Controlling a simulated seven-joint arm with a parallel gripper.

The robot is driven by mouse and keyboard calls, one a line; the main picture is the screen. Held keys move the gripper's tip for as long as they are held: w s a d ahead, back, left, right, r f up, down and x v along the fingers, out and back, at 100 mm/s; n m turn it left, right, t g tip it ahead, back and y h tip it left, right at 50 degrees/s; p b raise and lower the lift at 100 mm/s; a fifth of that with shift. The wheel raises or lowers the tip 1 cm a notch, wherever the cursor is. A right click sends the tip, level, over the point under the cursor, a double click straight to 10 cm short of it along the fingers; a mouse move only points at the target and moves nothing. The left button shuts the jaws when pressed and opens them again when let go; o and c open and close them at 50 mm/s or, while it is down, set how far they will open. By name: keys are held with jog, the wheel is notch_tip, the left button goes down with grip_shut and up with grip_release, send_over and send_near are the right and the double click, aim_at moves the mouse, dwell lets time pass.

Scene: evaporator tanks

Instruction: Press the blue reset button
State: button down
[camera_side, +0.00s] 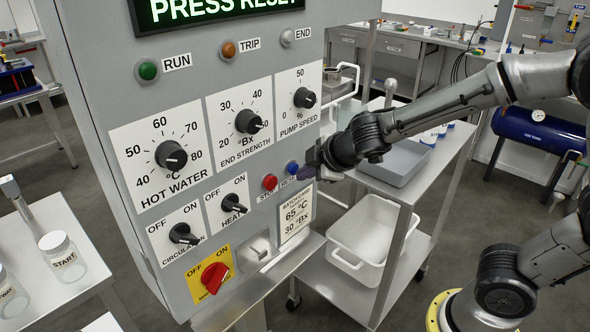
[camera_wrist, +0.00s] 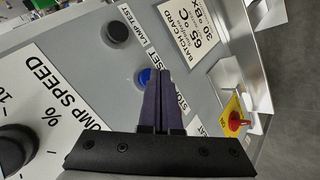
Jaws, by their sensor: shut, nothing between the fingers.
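The blue reset button (camera_side: 292,168) sits on the grey control panel (camera_side: 75,45), just right of the red stop button (camera_side: 270,182). In the wrist view the blue button (camera_wrist: 144,76) shows just left of my fingertips, which partly cover it. My gripper (camera_side: 308,171) is shut and empty, with its dark fingers close to the panel at the right of the blue button. The closed fingers also show in the wrist view (camera_wrist: 161,74). I cannot tell whether they touch the panel. The display (camera_side: 220,10) reads PRESS RESET.
A black lamp test button (camera_wrist: 117,32) is near the blue one. The pump speed knob (camera_side: 305,97) stands out above it, and the batch card (camera_side: 297,219) is below. A red knob (camera_wrist: 236,121) on yellow shows in the wrist view. A steel cart (camera_side: 405,187) stands right of the panel.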

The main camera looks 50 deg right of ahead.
jog(key=shift+w, duration=0.4)
dwell(0.4)
dwell(0.4)
jog(key=shift+s, duration=0.85)
jog(key=s, duration=0.5)
dwell(0.5)
